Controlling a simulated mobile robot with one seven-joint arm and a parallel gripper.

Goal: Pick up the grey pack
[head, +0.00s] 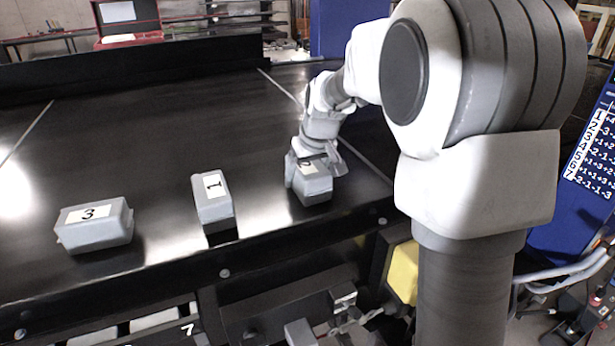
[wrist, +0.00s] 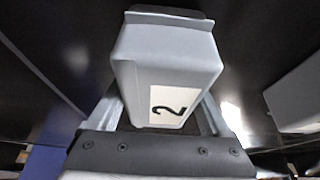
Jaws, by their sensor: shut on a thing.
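A grey pack with a white label marked 2 (head: 314,190) is at the right of the row on the black conveyor. My gripper (head: 312,168) reaches it from above and behind, with its fingers on either side of it. In the wrist view this pack (wrist: 168,60) fills the middle, between the fingers of my gripper (wrist: 162,100), which is shut on it. I cannot tell whether its underside touches the belt. Two more grey packs stand to the left, marked 1 (head: 214,205) and 3 (head: 95,232).
The black belt (head: 150,130) is clear behind the packs. A dark raised edge runs along its back. Another grey pack (wrist: 298,95) shows partly at the right of the wrist view. A yellow part (head: 404,270) is below the belt's front edge.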

